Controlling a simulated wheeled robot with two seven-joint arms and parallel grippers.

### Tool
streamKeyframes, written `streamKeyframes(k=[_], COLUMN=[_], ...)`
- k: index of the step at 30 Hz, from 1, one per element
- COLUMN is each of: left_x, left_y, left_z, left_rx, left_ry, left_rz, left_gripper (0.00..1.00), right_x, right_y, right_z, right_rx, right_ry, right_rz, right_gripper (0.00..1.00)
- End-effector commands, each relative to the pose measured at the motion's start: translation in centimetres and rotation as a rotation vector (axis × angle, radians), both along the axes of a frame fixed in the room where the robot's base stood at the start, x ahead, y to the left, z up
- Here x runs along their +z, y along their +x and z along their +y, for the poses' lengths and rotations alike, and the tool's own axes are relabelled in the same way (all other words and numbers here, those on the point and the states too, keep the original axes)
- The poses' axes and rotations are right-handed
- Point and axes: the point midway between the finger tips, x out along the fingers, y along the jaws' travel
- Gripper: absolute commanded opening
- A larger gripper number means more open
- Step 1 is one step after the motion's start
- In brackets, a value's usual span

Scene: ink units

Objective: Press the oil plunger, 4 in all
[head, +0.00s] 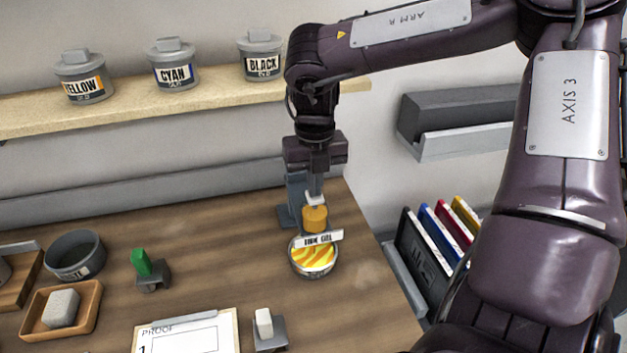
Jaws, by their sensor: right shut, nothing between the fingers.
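The oil plunger (315,220) is an orange cylinder near the back right of the wooden table. A small white label, partly legible as oil, is in front of it. A grey stand (295,196) rises behind it. A round dish (314,270) with yellow and orange streaked contents sits right below the label. My right gripper (315,198) points straight down just above the plunger, its fingers shut and empty. Whether the fingertips touch the plunger's top I cannot tell. My left gripper is not in view.
Yellow, cyan and black ink pots (172,66) stand on the wall shelf (200,101). A grey bowl (75,256), a wooden tray (97,322), a green-handled tool (143,264), a proof sheet (188,338) and a white block (265,323) on a grey holder occupy the left and front.

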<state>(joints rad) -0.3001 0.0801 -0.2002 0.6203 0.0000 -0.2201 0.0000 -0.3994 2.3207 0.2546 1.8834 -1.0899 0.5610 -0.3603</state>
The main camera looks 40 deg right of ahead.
Motion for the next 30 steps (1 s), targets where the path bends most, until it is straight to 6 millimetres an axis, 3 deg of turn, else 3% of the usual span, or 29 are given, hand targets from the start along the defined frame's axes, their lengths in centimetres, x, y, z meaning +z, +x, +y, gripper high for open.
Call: streamKeyframes(k=[8,21,30], left_x=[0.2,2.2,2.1], left_y=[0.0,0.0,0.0], left_z=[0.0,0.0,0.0], left_rx=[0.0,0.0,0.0], left_ry=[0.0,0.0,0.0], left_rz=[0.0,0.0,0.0], left_gripper=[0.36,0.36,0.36], right_x=[0.1,2.7,2.7], right_y=[-0.1,-0.1,-0.1], right_z=[0.0,0.0,0.0], right_rx=[0.001,0.0,0.0], right_ry=[0.002,0.002,0.001], right_rz=[0.005,0.005,0.003], right_gripper=[0.0,0.0,0.0])
